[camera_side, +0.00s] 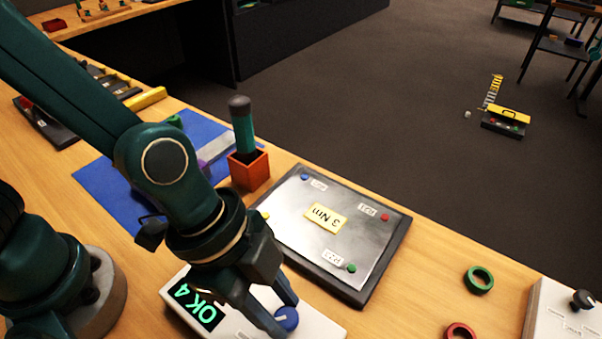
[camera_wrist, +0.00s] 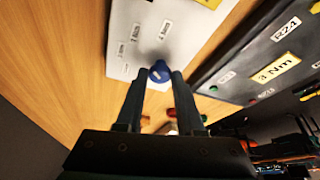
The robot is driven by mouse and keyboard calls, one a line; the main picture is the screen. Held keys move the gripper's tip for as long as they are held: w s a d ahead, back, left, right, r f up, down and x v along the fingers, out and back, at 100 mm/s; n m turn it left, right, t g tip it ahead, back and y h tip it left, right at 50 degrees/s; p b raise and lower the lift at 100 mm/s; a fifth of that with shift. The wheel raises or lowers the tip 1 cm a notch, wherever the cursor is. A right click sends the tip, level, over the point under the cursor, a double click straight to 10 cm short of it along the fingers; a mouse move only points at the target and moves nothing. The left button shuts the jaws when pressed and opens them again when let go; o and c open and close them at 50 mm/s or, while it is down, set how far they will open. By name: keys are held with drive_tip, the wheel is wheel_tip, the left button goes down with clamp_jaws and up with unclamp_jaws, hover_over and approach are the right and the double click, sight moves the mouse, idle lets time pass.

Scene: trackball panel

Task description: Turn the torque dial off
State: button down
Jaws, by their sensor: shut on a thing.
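The torque dial is a blue knob (camera_side: 287,318) on a white box (camera_side: 320,325) at the bottom of the side view. The box's dark display (camera_side: 195,305) reads "OK 4" in green. My gripper (camera_side: 278,312) is shut on the blue knob, with one finger on each side. In the wrist view the knob (camera_wrist: 160,72) sits between the two fingertips (camera_wrist: 160,76) on the white face, beside several small printed labels. The knob's pointer direction is too small to tell there, and the fingers hide part of it.
A dark-framed metal panel (camera_side: 400,240) with a yellow "3 Nm" label lies just behind the box. An orange holder (camera_side: 249,170) with a green-handled tool stands behind my arm. Green (camera_side: 479,280) and red (camera_side: 460,333) rings lie on the right, with bare wood between.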

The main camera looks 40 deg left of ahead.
drive_tip(key=shift+s+n+t, duration=0.1)
drive_tip(key=shift+n+t, duration=0.3)
drive_tip(key=shift+n, duration=0.9)
drive_tip(key=c, duration=0.5)
unclamp_jaws()
drive_tip(key=shift+v, duration=2.6)
drive_tip(key=shift+d, duration=0.15)
